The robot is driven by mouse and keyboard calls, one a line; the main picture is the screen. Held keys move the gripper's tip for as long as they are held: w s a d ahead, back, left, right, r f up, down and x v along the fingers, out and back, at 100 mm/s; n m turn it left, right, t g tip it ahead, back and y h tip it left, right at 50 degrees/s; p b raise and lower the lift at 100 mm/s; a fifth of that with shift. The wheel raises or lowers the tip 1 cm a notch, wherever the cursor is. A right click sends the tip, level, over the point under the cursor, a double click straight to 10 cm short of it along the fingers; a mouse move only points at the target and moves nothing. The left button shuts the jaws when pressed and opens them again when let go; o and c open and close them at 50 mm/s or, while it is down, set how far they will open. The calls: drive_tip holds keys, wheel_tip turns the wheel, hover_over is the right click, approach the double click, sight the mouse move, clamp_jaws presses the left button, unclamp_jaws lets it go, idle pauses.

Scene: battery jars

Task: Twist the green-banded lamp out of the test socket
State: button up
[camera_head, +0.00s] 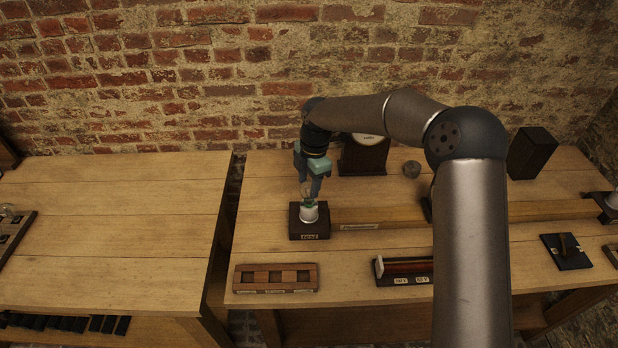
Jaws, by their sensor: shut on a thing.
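The test socket is a white cup (309,213) on a dark wooden block (310,231) with a label on its front, on the right-hand bench. A green band of the lamp (310,204) shows just above the white cup. The rest of the lamp is small and mostly hidden between the fingers. My gripper (309,195) points down from above the socket and is shut on the lamp. I cannot tell whether the lamp's base is still seated in the socket.
A wooden rack (275,278) with dark recesses stands in front of the socket. A long wooden beam (385,215) runs right from the socket block. Behind stand a dial instrument (363,158), a grey lump (411,169) and a black box (530,153). A gap separates the two benches.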

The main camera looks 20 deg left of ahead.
drive_tip(key=shift+n, duration=0.5)
drive_tip(key=shift+r, duration=0.2)
drive_tip(key=shift+r+p, duration=0.8)
drive_tip(key=shift+r, duration=0.2)
drive_tip(key=shift+r, duration=0.1)
drive_tip(key=shift+r+p, duration=0.55)
drive_tip(key=shift+r, duration=1.85)
